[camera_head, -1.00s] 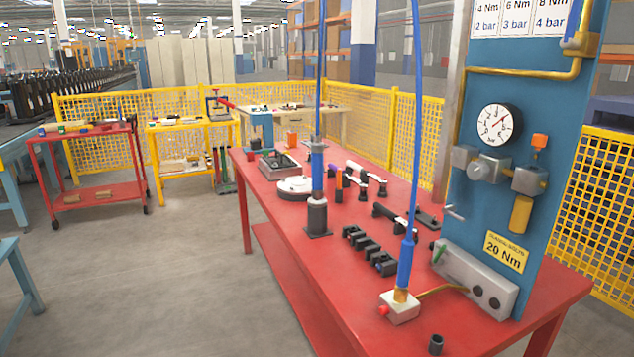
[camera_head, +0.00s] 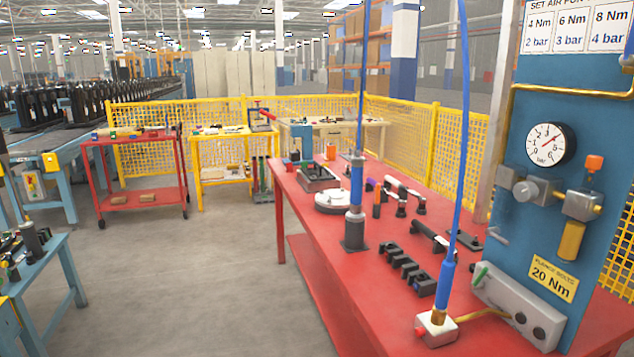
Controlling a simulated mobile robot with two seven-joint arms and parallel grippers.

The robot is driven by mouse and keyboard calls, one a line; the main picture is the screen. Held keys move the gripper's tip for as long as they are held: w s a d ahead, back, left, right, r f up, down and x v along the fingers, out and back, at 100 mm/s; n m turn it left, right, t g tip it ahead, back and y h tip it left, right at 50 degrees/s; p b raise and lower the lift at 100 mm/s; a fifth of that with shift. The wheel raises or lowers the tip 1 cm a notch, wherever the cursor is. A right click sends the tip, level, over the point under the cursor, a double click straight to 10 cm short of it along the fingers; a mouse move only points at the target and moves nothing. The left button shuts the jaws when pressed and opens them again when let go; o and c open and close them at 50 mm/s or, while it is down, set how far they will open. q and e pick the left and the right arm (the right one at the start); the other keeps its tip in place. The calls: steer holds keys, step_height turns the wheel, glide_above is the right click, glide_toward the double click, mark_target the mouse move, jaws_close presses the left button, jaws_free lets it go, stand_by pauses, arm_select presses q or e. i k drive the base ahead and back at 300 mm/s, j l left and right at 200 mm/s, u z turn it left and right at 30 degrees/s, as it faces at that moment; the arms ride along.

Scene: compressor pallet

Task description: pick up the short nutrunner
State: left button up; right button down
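Two blue tools on air hoses stand upright on the red table (camera_head: 385,300). Black-handled tools (camera_head: 430,235) lie farther back on the table. Neither of my grippers is in view.
A blue panel (camera_head: 560,130) with a pressure gauge (camera_head: 551,144) rises at the table's right. A row of black sockets or blocks (camera_head: 407,268) lies mid-table. Yellow mesh fence (camera_head: 450,150) runs behind. The grey floor (camera_head: 220,280) left of the table is clear.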

mark_target(358, 161)
steer(key=i+j, duration=0.35)
steer(key=i+j+z, duration=0.15)
steer(key=j, duration=0.2)
steer(key=i+j+z, duration=0.1)
steer(key=i+j, duration=0.15)
steer(key=j, duration=0.15)
